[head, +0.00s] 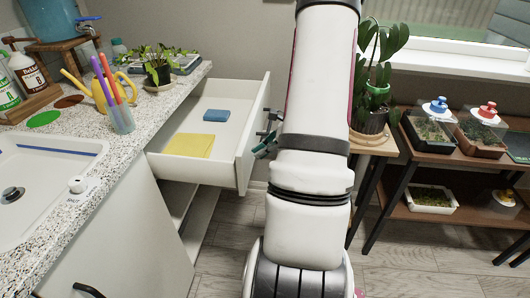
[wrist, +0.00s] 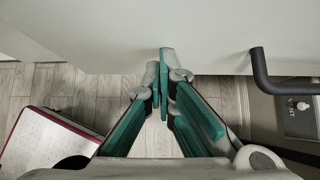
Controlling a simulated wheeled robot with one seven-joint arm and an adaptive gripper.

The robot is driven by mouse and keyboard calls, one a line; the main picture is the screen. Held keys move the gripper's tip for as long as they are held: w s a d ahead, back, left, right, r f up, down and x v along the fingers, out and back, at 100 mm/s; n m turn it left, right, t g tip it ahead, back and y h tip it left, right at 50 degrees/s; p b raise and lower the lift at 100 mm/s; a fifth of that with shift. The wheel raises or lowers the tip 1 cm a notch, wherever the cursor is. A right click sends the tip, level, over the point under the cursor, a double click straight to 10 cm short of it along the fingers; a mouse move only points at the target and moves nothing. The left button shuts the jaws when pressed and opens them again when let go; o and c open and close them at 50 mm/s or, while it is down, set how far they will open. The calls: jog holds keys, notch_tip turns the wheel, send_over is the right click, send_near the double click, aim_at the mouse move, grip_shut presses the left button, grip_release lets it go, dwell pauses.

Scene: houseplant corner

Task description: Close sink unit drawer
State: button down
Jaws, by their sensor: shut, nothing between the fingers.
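The sink unit drawer (head: 247,135) is pulled far out from under the speckled counter in the head view. A yellow cloth (head: 189,145) and a blue sponge (head: 216,115) lie inside it. My gripper (head: 264,149) is at the outer face of the drawer front, partly hidden by my arm. In the wrist view my gripper (wrist: 163,80) is shut and empty, its teal fingertips together at the white drawer front (wrist: 120,35). I cannot tell whether they touch it. The dark bar handle (wrist: 262,72) is to the right of the fingers, apart from them.
The speckled counter (head: 95,150) holds a sink, a pen cup (head: 120,118), bottles and plants. Wood floor shows below the drawer.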

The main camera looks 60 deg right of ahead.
jog(key=w+a, duration=0.3)
jog(key=w, duration=0.5)
jog(key=w+a+b, duration=0.1)
jog(key=w+a, duration=0.3)
jog(key=w, duration=0.4)
jog(key=w+a+b, duration=0.1)
jog(key=w+a, duration=0.2)
jog(key=w, duration=0.6)
jog(key=shift+a, duration=0.25)
jog(key=shift+w, duration=0.2)
jog(key=shift+a, duration=0.15)
